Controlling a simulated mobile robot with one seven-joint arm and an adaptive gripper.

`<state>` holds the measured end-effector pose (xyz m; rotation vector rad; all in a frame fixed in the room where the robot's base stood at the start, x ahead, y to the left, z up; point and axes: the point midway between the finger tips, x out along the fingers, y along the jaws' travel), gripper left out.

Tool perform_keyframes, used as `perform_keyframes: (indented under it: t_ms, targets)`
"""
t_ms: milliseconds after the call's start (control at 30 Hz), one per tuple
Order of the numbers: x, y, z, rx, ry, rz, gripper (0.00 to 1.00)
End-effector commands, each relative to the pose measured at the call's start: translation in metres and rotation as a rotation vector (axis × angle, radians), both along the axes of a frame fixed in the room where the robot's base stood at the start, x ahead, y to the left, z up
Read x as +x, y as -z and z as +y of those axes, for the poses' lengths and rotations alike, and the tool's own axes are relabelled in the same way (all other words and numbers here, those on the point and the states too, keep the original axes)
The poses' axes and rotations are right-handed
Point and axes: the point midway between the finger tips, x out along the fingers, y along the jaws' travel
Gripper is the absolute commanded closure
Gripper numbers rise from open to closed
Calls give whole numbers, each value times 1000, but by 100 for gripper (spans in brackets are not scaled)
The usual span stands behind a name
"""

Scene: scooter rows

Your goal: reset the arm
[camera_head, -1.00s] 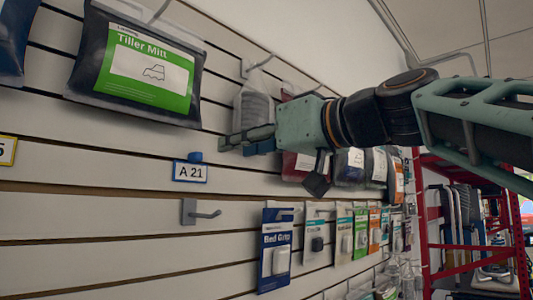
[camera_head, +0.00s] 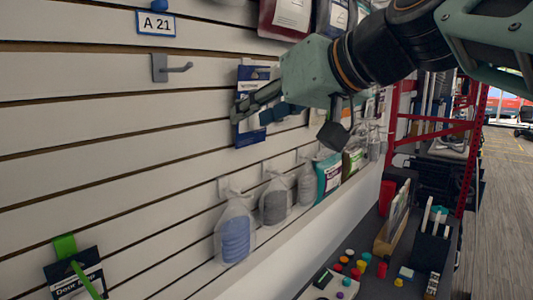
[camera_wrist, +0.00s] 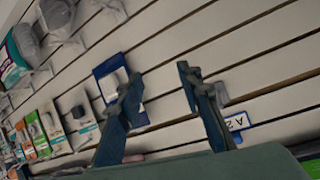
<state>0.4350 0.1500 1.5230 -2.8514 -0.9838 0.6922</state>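My arm reaches in from the upper right in the head view. My gripper (camera_head: 240,106) is in front of the slatted wall and overlaps a blue hanging packet (camera_head: 250,138). In the wrist view the two fingers of my gripper (camera_wrist: 158,78) stand apart with only bare wall slats between them. The blue packet (camera_wrist: 107,68) hangs behind the left finger there. I cannot tell whether the finger touches it. The gripper holds nothing that I can see.
An empty hook (camera_head: 170,68) and the A 21 label (camera_head: 156,23) are left of my gripper. Bagged goods (camera_head: 236,236) hang lower. A dark counter with small coloured parts (camera_head: 361,265) stands at the lower right, near a red rack (camera_head: 393,125). Open floor (camera_head: 507,200) lies at far right.

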Motion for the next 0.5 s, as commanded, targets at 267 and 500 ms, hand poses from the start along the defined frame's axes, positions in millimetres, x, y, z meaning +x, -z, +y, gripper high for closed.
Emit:
perform_keyframes:
  t_ms: [267,500]
  targets:
    - [-60,175,-71,-179,257,329,67]
    - [-122,285,-129,-325,464,522,67]
